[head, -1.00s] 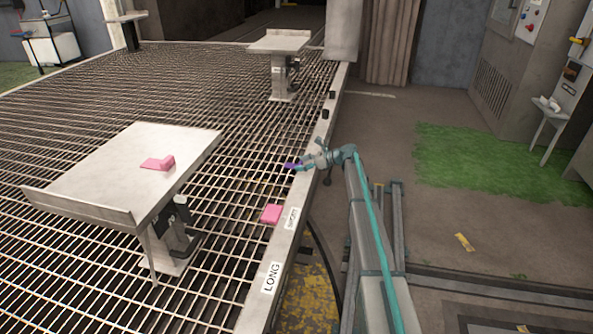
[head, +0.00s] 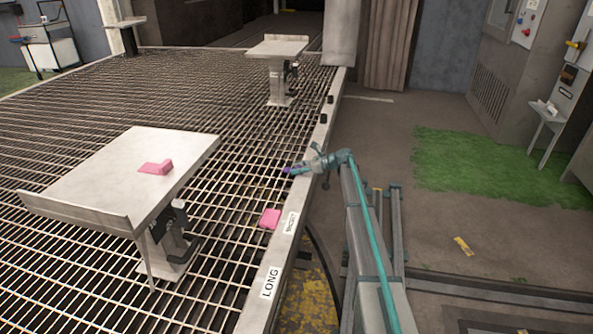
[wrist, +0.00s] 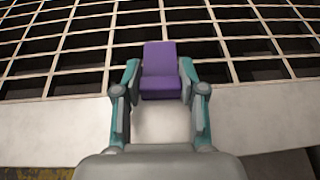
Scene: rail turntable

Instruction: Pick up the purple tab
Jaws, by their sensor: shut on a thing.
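The purple tab (wrist: 160,68) sits between the two fingers of my gripper (wrist: 160,82) in the wrist view. The fingers are shut on it, one on each side. In the head view the purple tab (head: 287,170) is a small patch at the tip of my gripper (head: 294,169), near the right edge of the grating. The wrist view shows grating behind the tab and the pale rim below it. I cannot tell whether the tab touches the grating.
A pink block (head: 270,218) lies on the grating near the "SHORT" label. Another pink piece (head: 157,167) lies on the near raised plate (head: 100,185). A second raised plate (head: 277,46) stands farther back. Two dark knobs (head: 323,118) stand on the rim. Open grating lies left of my gripper.

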